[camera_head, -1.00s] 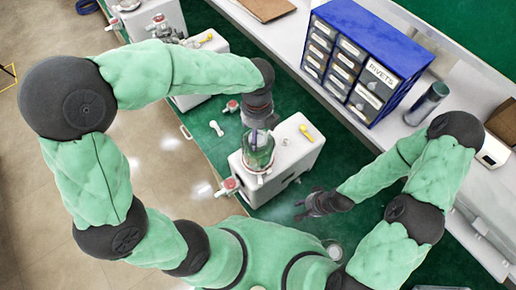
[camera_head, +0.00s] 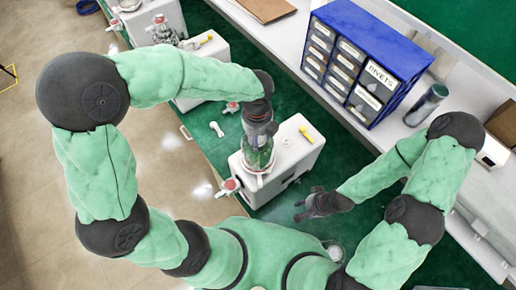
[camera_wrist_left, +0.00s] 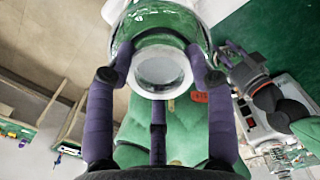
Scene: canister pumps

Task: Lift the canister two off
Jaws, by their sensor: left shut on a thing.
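A clear canister (camera_head: 258,157) stands upright at the near white pump (camera_head: 285,150) in the head view. My left gripper (camera_head: 258,138) comes down over it from above. In the left wrist view its purple fingers (camera_wrist_left: 160,78) are closed around the clear glass canister (camera_wrist_left: 160,22), whose round pale end faces the camera. I cannot tell whether the canister's lower end touches the pump, as the arm and glass hide it. My right gripper (camera_head: 305,206) is empty with its fingers apart, to the right of and nearer than the pump; it also shows in the left wrist view (camera_wrist_left: 240,68).
Another white pump (camera_head: 208,70) with a glass vessel (camera_head: 163,32) stands at the back left. A blue drawer cabinet (camera_head: 370,55) and a grey cylinder (camera_head: 426,104) stand on the right bench. A small white part (camera_head: 217,129) lies on the green surface.

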